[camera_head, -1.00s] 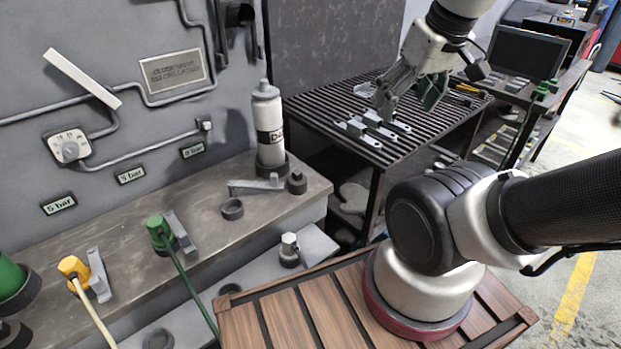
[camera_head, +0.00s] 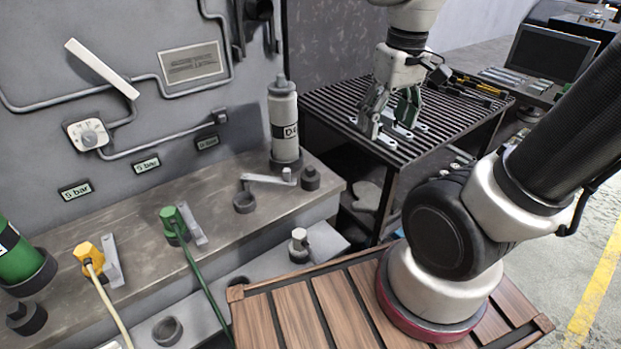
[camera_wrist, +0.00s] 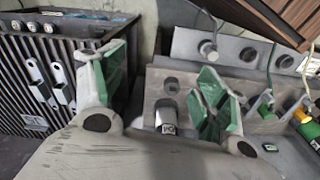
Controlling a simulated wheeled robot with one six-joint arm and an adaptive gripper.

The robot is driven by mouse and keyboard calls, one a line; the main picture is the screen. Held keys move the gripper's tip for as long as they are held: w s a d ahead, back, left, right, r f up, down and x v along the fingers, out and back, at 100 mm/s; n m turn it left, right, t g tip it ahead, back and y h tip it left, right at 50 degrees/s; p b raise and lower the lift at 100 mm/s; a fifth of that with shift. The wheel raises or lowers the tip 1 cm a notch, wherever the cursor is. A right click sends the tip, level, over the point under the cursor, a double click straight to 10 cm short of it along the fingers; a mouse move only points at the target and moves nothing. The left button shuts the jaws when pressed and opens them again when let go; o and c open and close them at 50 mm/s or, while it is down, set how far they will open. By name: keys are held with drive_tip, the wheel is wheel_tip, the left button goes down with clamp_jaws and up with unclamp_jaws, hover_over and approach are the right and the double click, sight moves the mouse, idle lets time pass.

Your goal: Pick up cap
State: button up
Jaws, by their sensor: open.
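My gripper (camera_head: 388,118) is open, over the slatted black table, with green pads on its fingers. In the wrist view my gripper (camera_wrist: 158,80) shows its two fingers wide apart with nothing between them. Galvanized brackets (camera_head: 405,133) lie on the slats right by the fingertips; whether they touch I cannot tell. The brackets also show left of the fingers in the wrist view (camera_wrist: 62,86). I cannot tell which thing is the cap. A white bottle (camera_head: 284,128) with a grey top (camera_head: 280,84) stands on the ledge, apart from my gripper. A small dark round piece (camera_head: 310,178) sits beside it.
The slatted table (camera_head: 340,97) stands right of the metal ledge (camera_head: 140,252). The ledge holds a lever arm (camera_head: 266,181), a green fitting (camera_head: 172,222), a yellow fitting (camera_head: 88,254) and a green bottle (camera_head: 20,258). A monitor (camera_head: 553,52) stands at the back right.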

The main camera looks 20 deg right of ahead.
drive_tip(key=w+a+f+m+g, duration=0.2)
drive_tip(key=w+a+f+m, duration=0.4)
drive_tip(key=w+a+f, duration=0.45)
drive_tip(key=m, duration=0.7)
hover_over(310, 168)
wheel_tip(310, 168, down, 4)
drive_tip(key=shift+s+d+r+t, duration=0.1)
drive_tip(key=shift+r+t, duration=0.1)
drive_tip(key=shift+t, duration=0.1)
drive_tip(key=shift+w+m, duration=0.35)
drive_tip(key=shift+m, duration=0.25)
drive_tip(key=shift+w+a+m+t, duration=0.15)
drive_tip(key=shift+a+m+t, duration=0.15)
drive_tip(key=shift+m, duration=0.5)
drive_tip(key=f, duration=0.7)
drive_tip(key=shift+s+d+f, duration=0.25)
drive_tip(key=shift+s+f, duration=0.1)
drive_tip(key=shift+s, duration=0.05)
drive_tip(key=c, duration=1.1)
